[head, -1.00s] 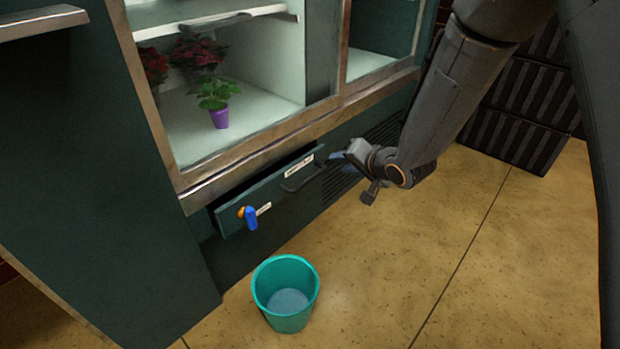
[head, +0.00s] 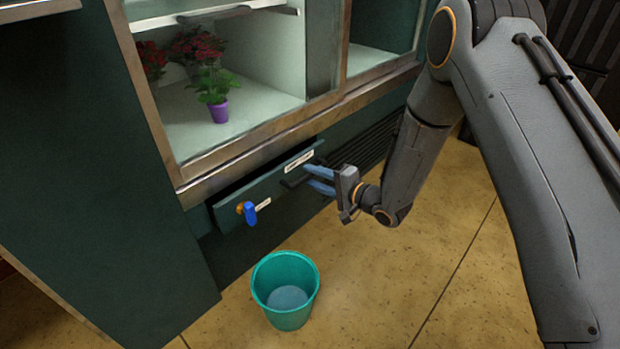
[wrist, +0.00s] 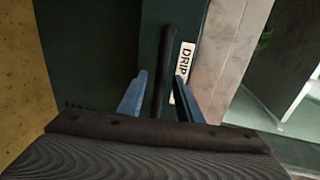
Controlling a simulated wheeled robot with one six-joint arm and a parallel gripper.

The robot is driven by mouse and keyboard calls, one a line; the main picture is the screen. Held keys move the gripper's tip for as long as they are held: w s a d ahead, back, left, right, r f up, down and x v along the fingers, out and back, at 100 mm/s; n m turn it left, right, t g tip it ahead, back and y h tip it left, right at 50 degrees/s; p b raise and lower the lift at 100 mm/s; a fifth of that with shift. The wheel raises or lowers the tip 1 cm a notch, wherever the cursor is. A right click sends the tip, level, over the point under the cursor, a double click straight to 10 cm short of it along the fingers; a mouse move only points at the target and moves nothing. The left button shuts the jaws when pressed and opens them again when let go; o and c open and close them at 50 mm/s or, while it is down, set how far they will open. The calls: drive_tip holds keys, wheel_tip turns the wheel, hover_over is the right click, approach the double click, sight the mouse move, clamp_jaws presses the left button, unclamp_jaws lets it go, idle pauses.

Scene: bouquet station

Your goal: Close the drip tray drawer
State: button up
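The drip tray drawer (head: 232,196) is dark green and sits low in the cabinet. It stands partly pulled out, with a dark gap above its front. Its front carries a white label, a dark bar handle, and a blue-handled tap (head: 250,213). My gripper (head: 314,179) is at the handle end of the drawer front. In the wrist view, the dark handle bar (wrist: 163,70) runs between my two blue fingers (wrist: 160,98), with gaps visible beside it. The fingers are apart, and the "DRIP" label (wrist: 184,62) shows behind the right finger. The drawer's inside is mostly hidden.
A teal bucket (head: 286,308) stands on the floor below and in front of the tap. Potted flowers (head: 214,90) stand in the display case above the drawer. A grille (head: 365,147) is right of the drawer. The tan floor in front is otherwise open.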

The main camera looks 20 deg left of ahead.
drive_tip(key=shift+x, duration=1.05)
drive_tip(key=shift+c, duration=0.2)
clamp_jaws()
